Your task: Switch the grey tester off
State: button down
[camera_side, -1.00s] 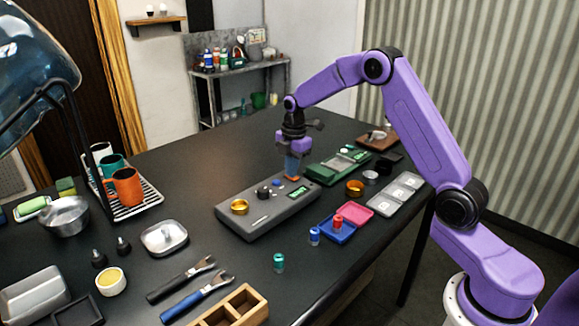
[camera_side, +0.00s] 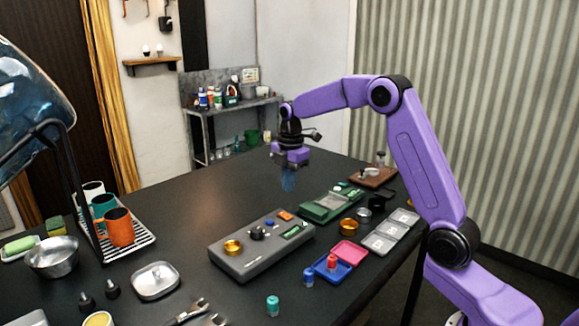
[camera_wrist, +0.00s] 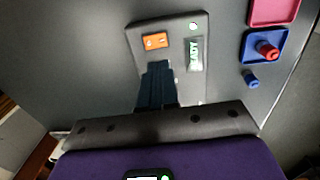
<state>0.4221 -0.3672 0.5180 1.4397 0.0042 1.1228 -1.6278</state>
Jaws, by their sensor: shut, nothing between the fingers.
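The grey tester (camera_side: 262,250) is a long flat box on the dark table. It carries a gold ring (camera_side: 233,247), a dark knob, a blue button, a green display (camera_side: 292,231) and an orange rocker switch (camera_side: 285,215) at its far end. In the wrist view the orange switch (camera_wrist: 155,41) and the lit green display (camera_wrist: 195,53) show beside a small bright light (camera_wrist: 193,25). My gripper (camera_side: 288,186) is shut and empty, raised above the table behind the tester's far end, apart from the switch. Its blue fingers (camera_wrist: 156,88) hide part of the tester.
A green device (camera_side: 322,208) stands just right of the tester. A mug rack (camera_side: 135,241) stands left. The table behind the tester is clear.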

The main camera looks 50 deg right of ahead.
aim_at(281, 213)
jog(key=shift+s+r, duration=0.15)
jog(key=shift+r, duration=1.2)
jog(key=shift+s+r, duration=0.1)
jog(key=shift+r, duration=1.2)
jog(key=shift+w+a+r+t, duration=0.1)
jog(key=shift+w+t, duration=0.3)
jog(key=shift+w, duration=0.1)
jog(key=f, duration=0.4)
jog(key=w+f, duration=0.1)
jog(key=f, duration=0.9)
jog(key=shift+w, duration=0.3)
